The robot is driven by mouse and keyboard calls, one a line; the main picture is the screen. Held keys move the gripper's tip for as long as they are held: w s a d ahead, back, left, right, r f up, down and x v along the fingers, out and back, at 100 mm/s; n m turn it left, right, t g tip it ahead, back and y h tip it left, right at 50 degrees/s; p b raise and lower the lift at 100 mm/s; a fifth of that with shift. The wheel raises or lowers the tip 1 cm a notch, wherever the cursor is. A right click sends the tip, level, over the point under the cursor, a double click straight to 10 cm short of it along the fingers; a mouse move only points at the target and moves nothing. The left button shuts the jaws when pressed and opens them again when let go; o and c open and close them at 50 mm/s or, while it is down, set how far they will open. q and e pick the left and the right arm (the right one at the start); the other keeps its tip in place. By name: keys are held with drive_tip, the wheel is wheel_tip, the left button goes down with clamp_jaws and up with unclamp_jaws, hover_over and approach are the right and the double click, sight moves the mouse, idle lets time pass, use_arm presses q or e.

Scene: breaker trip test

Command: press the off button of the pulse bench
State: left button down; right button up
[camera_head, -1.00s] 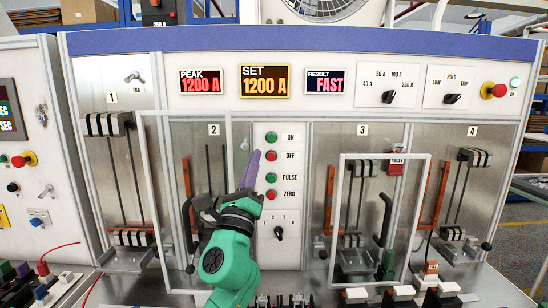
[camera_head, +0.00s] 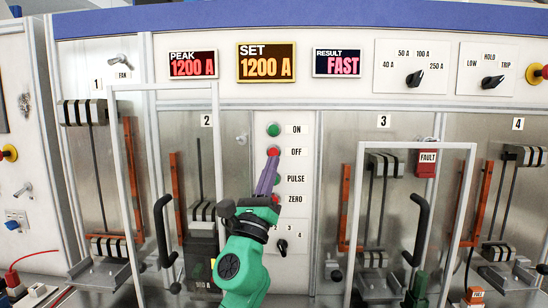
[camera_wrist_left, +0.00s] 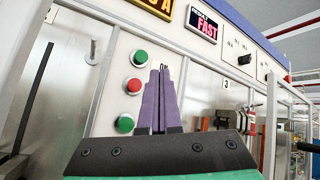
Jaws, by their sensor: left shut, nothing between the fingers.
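The pulse bench's button column holds the red OFF button (camera_head: 273,151), below the green ON button (camera_head: 273,130) and above the PULSE and ZERO buttons. My left gripper (camera_head: 272,157) has purple fingers, shut and empty, pointing up the column. In the head view the fingertips overlap the lower edge of the OFF button and the fingers cover most of the PULSE button. In the left wrist view the red OFF button (camera_wrist_left: 134,85) is left of the fingertips (camera_wrist_left: 160,72); I cannot tell whether they touch the panel. My right gripper is not in view.
A four-position selector knob (camera_head: 281,246) sits below the buttons. Clear framed doors stand out at the left (camera_head: 113,150) and the right (camera_head: 358,210), with black lever handles (camera_head: 421,222) near them. Display screens (camera_head: 266,63) are above.

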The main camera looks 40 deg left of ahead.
sight(274, 153)
use_arm(q)
drive_tip(key=w+a+b, duration=0.3)
drive_tip(key=w+a, duration=0.1)
drive_tip(key=w, duration=0.1)
drive_tip(key=shift+w, duration=0.15)
idle(0.8)
idle(1.0)
drive_tip(key=shift+w+a+b, duration=0.3)
drive_tip(key=shift+w+b, duration=0.05)
drive_tip(key=shift+b, duration=0.2)
